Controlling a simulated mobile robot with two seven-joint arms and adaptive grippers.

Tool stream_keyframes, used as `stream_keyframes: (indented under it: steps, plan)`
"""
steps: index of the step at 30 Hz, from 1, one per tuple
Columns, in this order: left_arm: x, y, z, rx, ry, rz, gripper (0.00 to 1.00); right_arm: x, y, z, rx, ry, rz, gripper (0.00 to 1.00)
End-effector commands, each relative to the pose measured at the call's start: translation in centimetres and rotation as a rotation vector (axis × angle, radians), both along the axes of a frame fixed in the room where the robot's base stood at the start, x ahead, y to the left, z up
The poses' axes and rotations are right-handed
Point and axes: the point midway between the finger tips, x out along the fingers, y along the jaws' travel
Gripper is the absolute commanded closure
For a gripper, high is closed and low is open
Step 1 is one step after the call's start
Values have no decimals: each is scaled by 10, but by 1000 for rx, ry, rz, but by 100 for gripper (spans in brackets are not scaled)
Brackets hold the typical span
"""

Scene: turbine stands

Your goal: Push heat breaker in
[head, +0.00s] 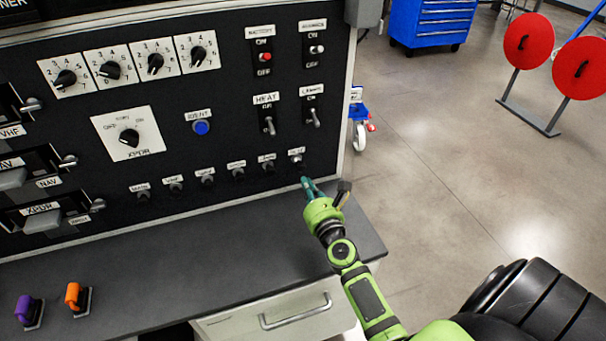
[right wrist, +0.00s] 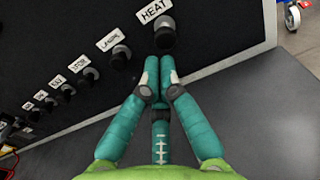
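The heat breaker (right wrist: 164,27) is a dark round knob beside a white HEAT label in the right wrist view. In the head view it is the rightmost knob (head: 296,166) of the panel's bottom row, where its label is too small to read. My right gripper (head: 307,187) is just below and right of it. Its teal fingers (right wrist: 159,67) are drawn together, with tips just under the knob and nothing seen between them. I cannot tell whether the tips touch the knob, or how far it sticks out. My left gripper is not in view.
Several similar breakers (head: 207,178) run left along the black panel (head: 260,195). A HEAT toggle switch (head: 268,124) sits above. The grey desktop (head: 200,262) lies below, with purple (head: 28,309) and orange (head: 75,297) handles at left. Open floor lies right.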

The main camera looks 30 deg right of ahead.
Motion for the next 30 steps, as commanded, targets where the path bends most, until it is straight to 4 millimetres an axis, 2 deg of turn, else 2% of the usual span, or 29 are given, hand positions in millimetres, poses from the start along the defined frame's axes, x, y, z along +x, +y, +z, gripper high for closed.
stream_keyframes:
  steps: [3,7,21,27,30]
  plan:
    - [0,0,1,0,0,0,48,19,-5,1,-1,-1,0,100]
    - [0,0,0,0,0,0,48,31,-7,0,-1,-1,0,100]
    - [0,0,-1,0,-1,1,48,37,-9,-1,0,0,0,100]
    - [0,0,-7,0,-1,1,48,54,-13,-1,1,-1,0,100]
    - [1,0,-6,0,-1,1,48,54,-13,0,-1,0,0,100]
